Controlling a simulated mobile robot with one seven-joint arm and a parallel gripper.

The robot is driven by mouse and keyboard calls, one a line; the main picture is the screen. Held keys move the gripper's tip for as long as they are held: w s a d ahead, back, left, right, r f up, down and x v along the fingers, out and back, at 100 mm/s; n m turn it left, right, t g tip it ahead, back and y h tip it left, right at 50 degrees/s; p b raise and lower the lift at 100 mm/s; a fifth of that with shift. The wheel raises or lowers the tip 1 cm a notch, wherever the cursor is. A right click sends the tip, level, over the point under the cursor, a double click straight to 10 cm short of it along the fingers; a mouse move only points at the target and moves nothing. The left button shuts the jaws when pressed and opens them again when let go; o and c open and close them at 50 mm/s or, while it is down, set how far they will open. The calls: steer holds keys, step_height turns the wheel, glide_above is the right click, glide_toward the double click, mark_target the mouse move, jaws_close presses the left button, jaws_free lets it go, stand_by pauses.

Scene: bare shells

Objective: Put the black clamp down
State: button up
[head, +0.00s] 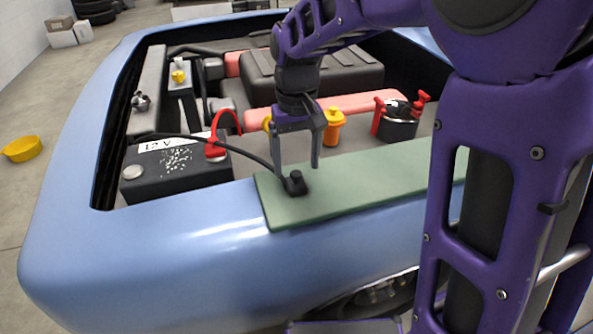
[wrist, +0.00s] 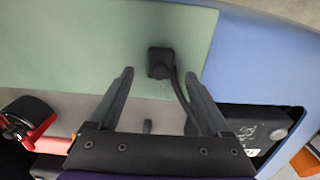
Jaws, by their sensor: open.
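The black clamp (head: 294,184) rests on the green mat (head: 340,199) on the car's front edge, near the mat's left end. A black cable runs from it to the left, over the battery. In the wrist view the clamp (wrist: 160,62) lies on the mat (wrist: 85,45), just beyond the fingertips and between their lines. My gripper (head: 295,168) is open and empty, pointing down just above the clamp. In the wrist view my gripper (wrist: 158,75) shows both fingers apart, with the cable passing close to the right finger.
The 12 V battery (head: 175,168) stands left of the mat, with a red clamp (head: 215,148) on its right terminal. An orange-capped part (head: 333,127) and a black-and-red part (head: 398,122) stand behind the mat. A yellow bowl (head: 22,148) is on the floor. The mat's right side is clear.

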mark_target(297, 173)
step_height(297, 173, up, 8)
steer(key=p, duration=0.1)
steer(key=shift+f, duration=0.25)
